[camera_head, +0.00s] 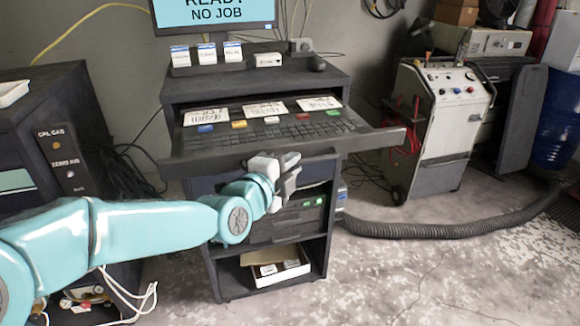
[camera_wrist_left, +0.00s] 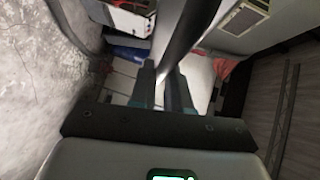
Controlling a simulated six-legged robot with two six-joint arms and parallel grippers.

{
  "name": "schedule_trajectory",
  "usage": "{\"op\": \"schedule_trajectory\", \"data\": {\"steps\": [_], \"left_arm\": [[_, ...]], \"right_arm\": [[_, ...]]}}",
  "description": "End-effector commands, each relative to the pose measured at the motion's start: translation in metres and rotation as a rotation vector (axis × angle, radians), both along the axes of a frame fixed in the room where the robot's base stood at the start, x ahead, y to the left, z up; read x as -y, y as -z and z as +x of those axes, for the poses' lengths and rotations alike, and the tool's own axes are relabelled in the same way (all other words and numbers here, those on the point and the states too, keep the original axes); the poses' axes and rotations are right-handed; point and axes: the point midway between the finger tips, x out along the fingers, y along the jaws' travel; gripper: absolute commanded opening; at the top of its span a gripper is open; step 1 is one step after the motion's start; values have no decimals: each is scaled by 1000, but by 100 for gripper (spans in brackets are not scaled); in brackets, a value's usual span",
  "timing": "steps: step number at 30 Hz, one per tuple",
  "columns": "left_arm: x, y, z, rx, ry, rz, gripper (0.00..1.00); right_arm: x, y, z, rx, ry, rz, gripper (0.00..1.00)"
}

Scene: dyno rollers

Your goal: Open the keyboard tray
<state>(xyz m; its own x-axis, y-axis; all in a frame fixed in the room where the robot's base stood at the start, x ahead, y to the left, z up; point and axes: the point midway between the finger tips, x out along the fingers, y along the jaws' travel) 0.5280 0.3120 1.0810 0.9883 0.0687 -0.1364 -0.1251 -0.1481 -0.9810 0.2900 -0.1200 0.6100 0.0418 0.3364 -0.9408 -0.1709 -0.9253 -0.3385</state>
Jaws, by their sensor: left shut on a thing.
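The keyboard tray (camera_head: 372,139) is a dark sliding shelf in a dark cabinet, and it stands out from the cabinet front. It carries a black keyboard (camera_head: 300,131), several paper cards and small coloured blocks. My left gripper (camera_head: 284,168) is at the tray's front edge, right of its middle, and is shut on that edge. The fingers partly cover the edge in the head view. In the left wrist view, my left gripper (camera_wrist_left: 168,85) has its fingers at a dark bar that looks like the tray's edge (camera_wrist_left: 190,28). My right gripper is not in view.
A monitor (camera_head: 215,14) stands above the cabinet (camera_head: 325,80). Lower shelves hold a dark unit and a white box (camera_head: 280,272). A wheeled grey machine (camera_head: 440,125) and a thick hose (camera_head: 440,229) are to the right. A dark cabinet (camera_head: 60,120) stands left. The front right floor is clear.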

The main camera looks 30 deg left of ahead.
Motion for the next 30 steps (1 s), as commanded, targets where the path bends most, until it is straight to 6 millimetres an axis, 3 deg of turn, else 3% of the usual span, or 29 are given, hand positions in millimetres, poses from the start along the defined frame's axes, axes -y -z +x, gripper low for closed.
{"op": "schedule_trajectory", "data": {"steps": [14, 15, 17, 26, 30], "left_arm": [[-2, 1, 3, -2, 1, -1, 0], [-2, 1, 3, -2, 1, -1, 20], [-2, 1, 2, -2, 1, -1, 38], [-1, 0, 0, -1, 0, 0, 38], [1, -2, -14, 1, 0, -1, 38]], "right_arm": [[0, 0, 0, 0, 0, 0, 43], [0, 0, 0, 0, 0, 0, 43], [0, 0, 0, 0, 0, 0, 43], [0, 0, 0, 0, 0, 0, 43], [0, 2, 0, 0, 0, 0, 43]]}}
